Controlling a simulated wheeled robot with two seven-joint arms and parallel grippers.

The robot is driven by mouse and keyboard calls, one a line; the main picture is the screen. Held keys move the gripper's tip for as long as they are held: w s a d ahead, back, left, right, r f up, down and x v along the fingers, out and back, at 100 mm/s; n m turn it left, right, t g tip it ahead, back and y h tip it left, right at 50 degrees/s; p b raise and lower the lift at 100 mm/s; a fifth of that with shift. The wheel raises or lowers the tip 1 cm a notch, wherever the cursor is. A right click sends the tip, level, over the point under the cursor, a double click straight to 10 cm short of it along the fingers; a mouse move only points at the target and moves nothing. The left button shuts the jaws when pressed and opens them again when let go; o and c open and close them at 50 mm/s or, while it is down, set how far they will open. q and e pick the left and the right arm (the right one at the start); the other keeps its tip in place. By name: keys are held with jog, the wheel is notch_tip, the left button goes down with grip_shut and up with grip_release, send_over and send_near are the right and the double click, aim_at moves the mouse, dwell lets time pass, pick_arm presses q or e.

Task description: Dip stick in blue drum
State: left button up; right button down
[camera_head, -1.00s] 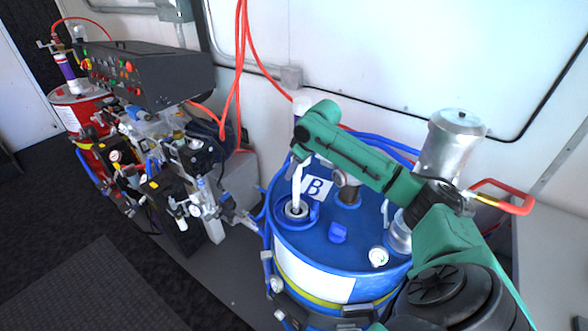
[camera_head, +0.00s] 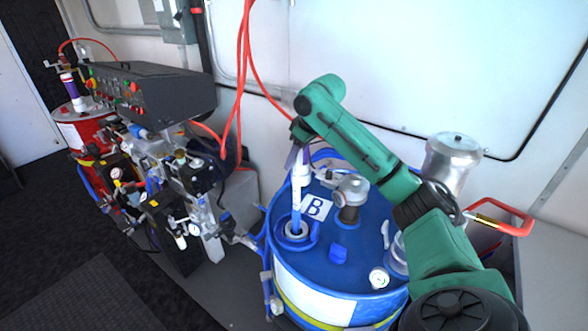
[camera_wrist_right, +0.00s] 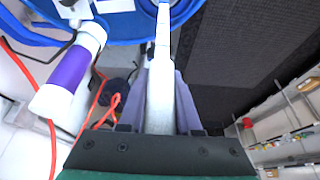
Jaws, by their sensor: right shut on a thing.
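The blue drum (camera_head: 340,255) stands right of centre, with a "B" label (camera_head: 316,207) on its lid. My left gripper is out of view.
The pump with its purple band (camera_wrist_right: 68,70) is close left of the stick in the wrist view. A metal canister (camera_head: 450,165) stands behind the drum. The proportioner (camera_head: 150,90) and a red drum (camera_head: 78,130) are at the left. Red hoses (camera_head: 240,90) hang by the wall.

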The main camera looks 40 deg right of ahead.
jog(key=shift+r, duration=3.5)
